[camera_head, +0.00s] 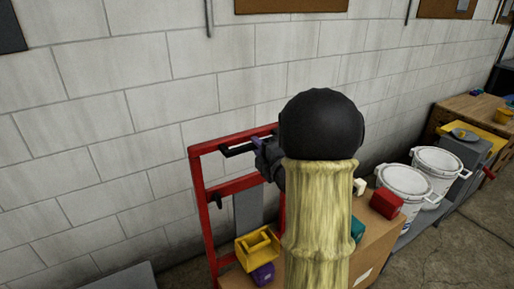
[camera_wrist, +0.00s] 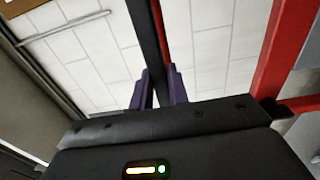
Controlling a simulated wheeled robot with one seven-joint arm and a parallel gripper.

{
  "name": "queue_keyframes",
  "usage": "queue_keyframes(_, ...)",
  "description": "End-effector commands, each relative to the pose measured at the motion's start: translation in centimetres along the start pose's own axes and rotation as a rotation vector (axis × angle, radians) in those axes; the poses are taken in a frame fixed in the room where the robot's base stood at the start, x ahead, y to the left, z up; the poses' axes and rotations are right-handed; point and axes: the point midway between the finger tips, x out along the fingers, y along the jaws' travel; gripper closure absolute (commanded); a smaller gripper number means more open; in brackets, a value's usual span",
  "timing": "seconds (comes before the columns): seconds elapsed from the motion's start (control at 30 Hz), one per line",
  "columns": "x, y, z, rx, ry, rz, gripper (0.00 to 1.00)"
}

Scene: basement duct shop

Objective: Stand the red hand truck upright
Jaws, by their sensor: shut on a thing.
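The red hand truck (camera_head: 205,225) stands in front of the block wall, with its tall frame close to upright. I cannot tell whether it still leans a little. A black handle bar (camera_head: 236,150) runs near its red top rail. My gripper (camera_head: 262,150) is at the top of the frame, shut on this bar. In the wrist view, the two dark purple fingers (camera_wrist: 158,88) close around the dark bar (camera_wrist: 146,35). A red side rail (camera_wrist: 280,55) of the hand truck shows at the right. My arm hides part of the frame's right side, and its foot is out of view.
A yellow bin (camera_head: 257,246) and a purple item (camera_head: 262,274) sit by the frame's lower part. A cardboard box (camera_head: 372,258), a red block (camera_head: 386,203) and white buckets (camera_head: 405,184) stand to the right. Open floor (camera_head: 465,235) lies at the far right.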

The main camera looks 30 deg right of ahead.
Motion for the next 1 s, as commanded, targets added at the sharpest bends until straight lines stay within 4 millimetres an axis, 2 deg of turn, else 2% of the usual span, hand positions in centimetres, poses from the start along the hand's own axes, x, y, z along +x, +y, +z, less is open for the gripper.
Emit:
queue_keyframes(0.03, -0.4, -0.9, 0.2, 0.003, -0.008, -0.023, 1.0)
queue_keyframes(0.07, -0.4, -0.9, 0.2, 0.003, -0.008, -0.023, 0.8)
queue_keyframes(0.17, -0.3, -0.9, 0.2, 0.003, -0.007, -0.022, 0.62)
queue_keyframes(0.57, -0.8, -0.5, 0.2, 0.002, -0.005, -0.01, 0.62)
queue_keyframes(0.77, -3.5, -0.6, 0.1, 0.003, -0.006, -0.01, 0.62)
queue_keyframes(1.0, -8.3, -0.5, 0.2, 0.001, -0.01, -0.01, 0.62)
